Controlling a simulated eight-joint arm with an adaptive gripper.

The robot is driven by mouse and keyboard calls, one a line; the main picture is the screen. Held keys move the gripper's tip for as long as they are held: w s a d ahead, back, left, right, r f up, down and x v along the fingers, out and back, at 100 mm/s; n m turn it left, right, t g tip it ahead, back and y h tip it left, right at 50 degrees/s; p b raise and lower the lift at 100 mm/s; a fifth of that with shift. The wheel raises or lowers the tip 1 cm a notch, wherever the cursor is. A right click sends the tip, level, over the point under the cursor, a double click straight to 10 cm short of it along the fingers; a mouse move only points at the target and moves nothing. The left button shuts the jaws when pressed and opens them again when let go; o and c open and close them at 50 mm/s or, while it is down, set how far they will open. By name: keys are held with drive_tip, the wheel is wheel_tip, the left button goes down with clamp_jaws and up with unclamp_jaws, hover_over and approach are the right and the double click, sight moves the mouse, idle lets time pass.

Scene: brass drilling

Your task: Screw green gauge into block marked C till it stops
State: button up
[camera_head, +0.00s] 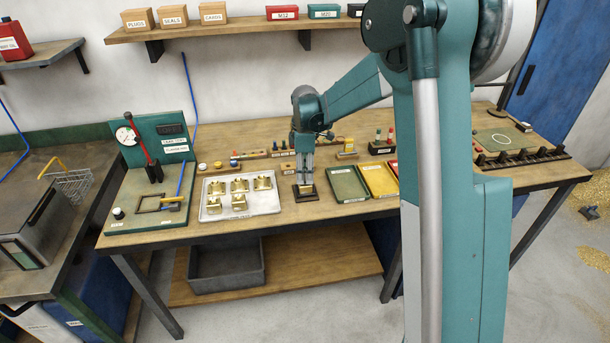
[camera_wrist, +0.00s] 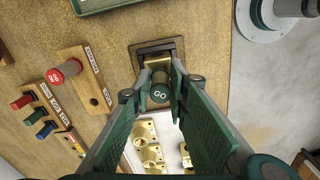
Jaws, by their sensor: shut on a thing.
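The green gauge (camera_wrist: 160,92), a dark green cylinder with "GO" on its end face, is between my gripper's (camera_wrist: 159,84) fingers in the wrist view. My gripper is shut on it. It stands over a brass block (camera_wrist: 166,56) seated in a dark square holder (camera_wrist: 138,52). The fingers hide the gauge's lower end, so how deep it sits in the block cannot be told. No letter C can be read on the block. In the head view my gripper (camera_head: 304,172) points straight down at the holder (camera_head: 305,194) near the bench's front edge.
A white tray (camera_head: 212,216) with several brass blocks stands left of the holder. A green tray (camera_head: 346,183) and a yellow tray (camera_head: 379,180) lie right.

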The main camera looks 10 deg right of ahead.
drive_tip(key=m, duration=0.4)
drive_tip(key=shift+f+m, duration=0.1)
drive_tip(key=shift+m, duration=1)
drive_tip(key=shift+c, duration=0.8)
drive_tip(key=m+b, duration=0.1)
drive_tip(key=m, duration=0.5)
drive_tip(key=shift+c, duration=0.2)
drive_tip(key=o, duration=1)
drive_tip(key=shift+o, duration=0.7)
drive_tip(key=shift+o, duration=1.3)
